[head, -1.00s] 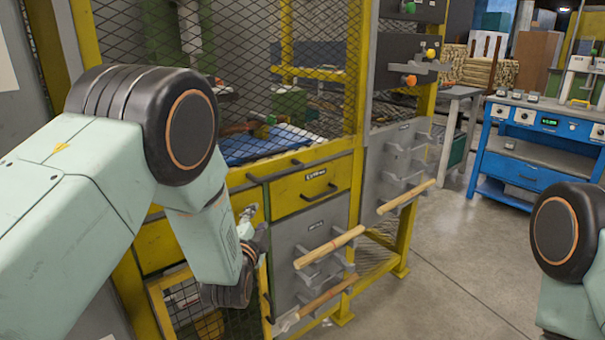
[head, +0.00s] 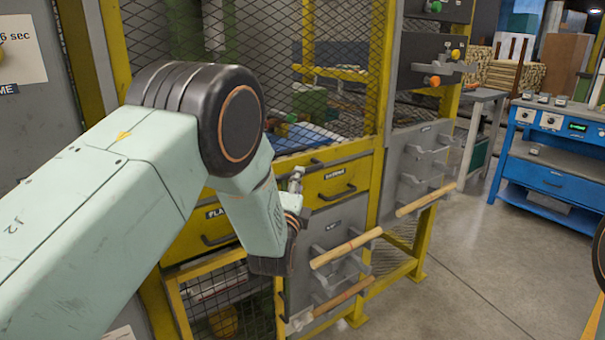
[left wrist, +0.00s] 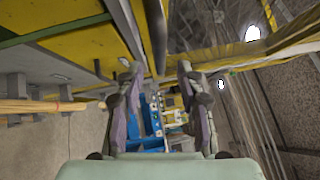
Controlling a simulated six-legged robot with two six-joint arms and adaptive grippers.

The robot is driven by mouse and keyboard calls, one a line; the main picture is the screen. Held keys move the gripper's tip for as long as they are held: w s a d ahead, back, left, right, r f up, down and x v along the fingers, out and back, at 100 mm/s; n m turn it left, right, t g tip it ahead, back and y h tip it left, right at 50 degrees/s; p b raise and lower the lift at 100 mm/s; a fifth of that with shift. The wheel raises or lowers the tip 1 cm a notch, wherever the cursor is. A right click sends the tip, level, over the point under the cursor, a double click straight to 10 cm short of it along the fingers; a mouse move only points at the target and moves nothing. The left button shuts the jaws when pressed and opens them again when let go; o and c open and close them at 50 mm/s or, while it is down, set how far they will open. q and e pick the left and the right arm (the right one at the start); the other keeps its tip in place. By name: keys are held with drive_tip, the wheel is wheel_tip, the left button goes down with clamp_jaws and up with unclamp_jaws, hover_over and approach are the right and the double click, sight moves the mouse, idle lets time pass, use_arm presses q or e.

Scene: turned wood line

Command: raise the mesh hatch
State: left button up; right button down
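The mesh hatch (head: 345,112) is a dark wire mesh in the yellow cabinet frame. It is down, covering the opening above the drawers. A dark horizontal bar (head: 345,159) runs along its lower edge; it also shows in the left wrist view (left wrist: 156,38). My left gripper (head: 296,178) is in front of the drawer fronts, just below the bar's left part. In the left wrist view its two fingers (left wrist: 158,72) are apart, with nothing held, and the bar's far end appears between the tips. I cannot tell if they touch it. My right gripper is out of view.
Yellow drawers (head: 336,181) with dark handles sit below the bar. Grey racks hold turned wooden rods (head: 346,248) that stick out to the right of my left gripper. A blue bench (head: 550,165) stands at the right. The floor (head: 470,270) between is clear.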

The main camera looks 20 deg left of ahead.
use_arm(q)
drive_tip(key=shift+w+a+r+b, duration=0.15)
drive_tip(key=shift+w+r+b, duration=0.1)
drive_tip(key=shift+w, duration=1.15)
drive_tip(key=shift+w+a+r+b, duration=0.1)
drive_tip(key=shift+w+b, duration=0.15)
drive_tip(key=shift+w, duration=1.15)
clamp_jaws()
